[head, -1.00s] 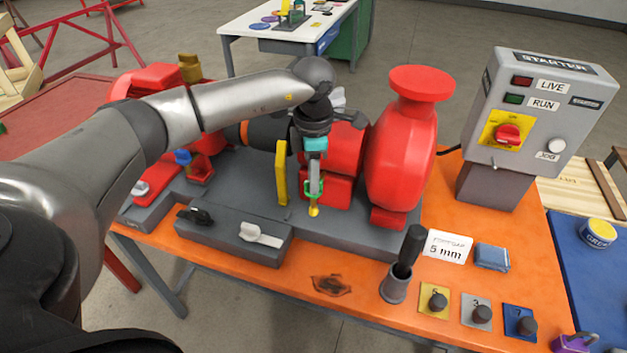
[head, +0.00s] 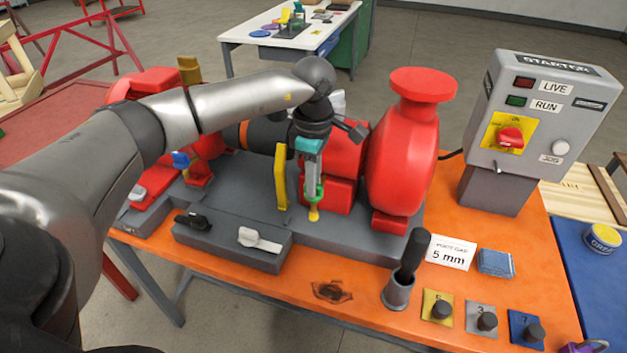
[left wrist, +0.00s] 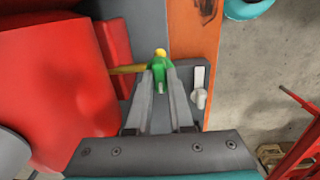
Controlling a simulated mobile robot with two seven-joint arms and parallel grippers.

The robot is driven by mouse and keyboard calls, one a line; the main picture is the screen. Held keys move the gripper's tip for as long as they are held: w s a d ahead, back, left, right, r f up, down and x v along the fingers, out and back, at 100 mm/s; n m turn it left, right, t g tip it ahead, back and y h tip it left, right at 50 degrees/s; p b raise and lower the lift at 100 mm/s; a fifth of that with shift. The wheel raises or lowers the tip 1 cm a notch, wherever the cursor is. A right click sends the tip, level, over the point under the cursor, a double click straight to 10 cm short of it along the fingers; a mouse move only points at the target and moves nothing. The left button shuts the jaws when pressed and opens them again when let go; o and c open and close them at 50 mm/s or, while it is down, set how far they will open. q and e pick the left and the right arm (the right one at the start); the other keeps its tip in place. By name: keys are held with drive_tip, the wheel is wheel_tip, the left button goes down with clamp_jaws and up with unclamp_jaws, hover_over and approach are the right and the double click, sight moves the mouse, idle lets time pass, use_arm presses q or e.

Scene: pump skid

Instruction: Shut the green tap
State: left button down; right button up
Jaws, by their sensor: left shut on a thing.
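The green tap (head: 318,191) is on the grey base of the pump skid, in front of the red pump, with a yellow end (head: 313,215) low at its front. In the left wrist view the green tap (left wrist: 159,75) sits between my fingertips, with its yellow end just beyond. My left gripper (head: 314,185) reaches down from above and is shut on the green tap. The fingers hide part of the tap, so its exact angle is hard to tell. My right gripper is not in view.
A yellow upright plate (head: 281,176) stands close left of the gripper. The red pump (head: 402,160) stands close right. A grey box with black and white levers (head: 232,240) lies in front. The starter box (head: 535,120) is farther right.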

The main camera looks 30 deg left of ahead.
use_arm(q)
drive_tip(key=c, duration=0.8)
unclamp_jaws()
drive_tip(key=shift+r, duration=0.1)
wheel_tip(320, 180, up, 15)
